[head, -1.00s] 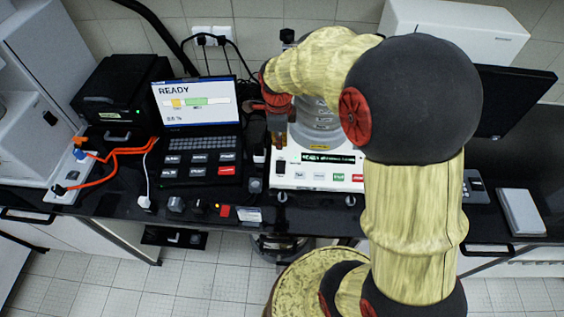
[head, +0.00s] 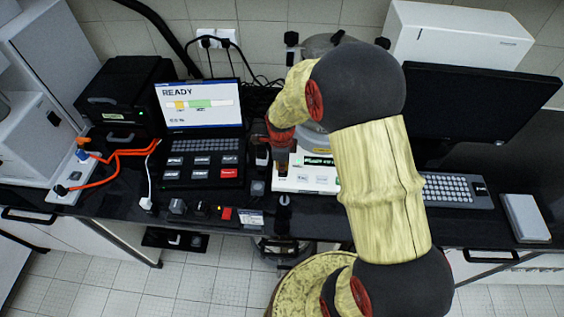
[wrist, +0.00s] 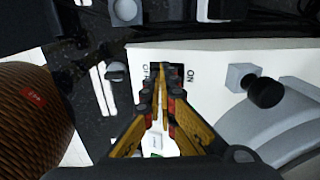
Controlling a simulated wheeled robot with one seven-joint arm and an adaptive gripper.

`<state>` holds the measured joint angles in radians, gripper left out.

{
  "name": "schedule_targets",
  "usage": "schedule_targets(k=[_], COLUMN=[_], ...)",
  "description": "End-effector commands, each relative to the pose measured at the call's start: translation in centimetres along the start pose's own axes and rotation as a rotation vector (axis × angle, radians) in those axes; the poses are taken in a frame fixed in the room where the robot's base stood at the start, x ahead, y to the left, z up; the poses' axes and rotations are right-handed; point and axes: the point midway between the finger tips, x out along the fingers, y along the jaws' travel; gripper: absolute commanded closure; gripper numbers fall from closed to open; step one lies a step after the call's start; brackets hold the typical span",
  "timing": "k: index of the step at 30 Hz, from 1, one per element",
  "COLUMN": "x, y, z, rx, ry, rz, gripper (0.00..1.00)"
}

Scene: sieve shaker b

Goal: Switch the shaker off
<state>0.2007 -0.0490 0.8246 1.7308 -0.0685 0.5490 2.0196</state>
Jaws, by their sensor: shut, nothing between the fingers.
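The shaker is a machine with a white base (head: 291,183), partly hidden behind my arm in the head view. Its base top (wrist: 225,58) also shows in the wrist view, with a dark switch (wrist: 181,70) between the printed words OFF on the left and ON on the right. My gripper (head: 282,172) is shut and empty, pointing down at the left part of the base. In the wrist view the fingertips (wrist: 160,88) are right at the near side of the switch and partly cover it. I cannot tell whether they touch it or which way it is set.
A laptop (head: 201,148) showing READY stands left of the shaker. A grey block with a black knob (wrist: 258,88) is right of the switch. A monitor (head: 480,110) and keyboard (head: 455,190) are to the right. Small items, including a red block (head: 226,213), line the front edge.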

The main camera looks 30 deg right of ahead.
Motion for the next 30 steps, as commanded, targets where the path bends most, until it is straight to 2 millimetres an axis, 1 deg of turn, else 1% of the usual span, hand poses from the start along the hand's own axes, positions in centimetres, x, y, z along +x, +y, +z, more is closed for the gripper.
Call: schedule_targets(k=[3,13,18,20,30], x=[0.3,0.4,1.6,1.2,1.2], y=[0.0,0.1,0.4,0.4,0.1], z=[0.0,0.0,0.0,0.0,-0.1], rx=[0.0,0.0,0.0,0.0,0.0], ry=[0.0,0.0,0.0,0.001,0.002], rz=[0.0,0.001,0.001,0.002,0.004], gripper=[1.0,1.0,1.0,1.0,1.0])
